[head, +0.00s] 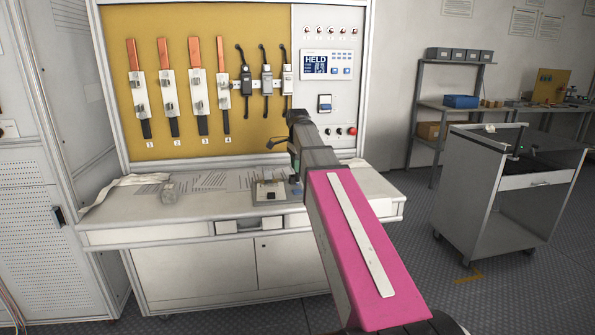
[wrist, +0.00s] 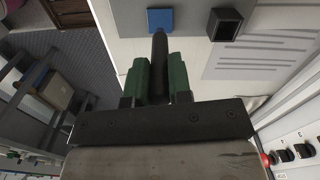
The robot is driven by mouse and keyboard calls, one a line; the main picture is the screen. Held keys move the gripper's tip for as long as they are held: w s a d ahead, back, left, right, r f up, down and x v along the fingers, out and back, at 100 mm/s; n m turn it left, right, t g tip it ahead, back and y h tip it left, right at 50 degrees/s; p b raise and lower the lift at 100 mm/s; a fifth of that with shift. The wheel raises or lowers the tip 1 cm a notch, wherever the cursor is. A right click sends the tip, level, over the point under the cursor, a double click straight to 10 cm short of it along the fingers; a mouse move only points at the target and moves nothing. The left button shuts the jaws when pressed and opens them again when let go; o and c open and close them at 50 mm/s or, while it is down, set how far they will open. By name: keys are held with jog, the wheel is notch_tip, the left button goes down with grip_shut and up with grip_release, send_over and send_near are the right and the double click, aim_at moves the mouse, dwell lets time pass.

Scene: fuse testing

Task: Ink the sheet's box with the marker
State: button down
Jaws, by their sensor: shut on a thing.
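My gripper (wrist: 160,75) has green fingers, shut on a dark, rod-like marker (wrist: 159,48) in the wrist view. The marker's far end lies in line with a small blue square (wrist: 160,20); I cannot tell if they touch. In the head view my gripper (head: 294,165) is low over the bench, and the marker is not clear there. A pale sheet with grey printed lines (wrist: 265,58) lies beside the gripper; lines also show on the bench in the head view (head: 205,181). I cannot make out which mark is the sheet's box.
A dark open-topped holder (wrist: 225,24) stands near the blue square. Behind rises a yellow panel (head: 180,80) with fuse strips and a control panel (head: 325,110). A grey cart (head: 480,190) stands right.

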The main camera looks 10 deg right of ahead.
jog(key=shift+r, duration=2.1)
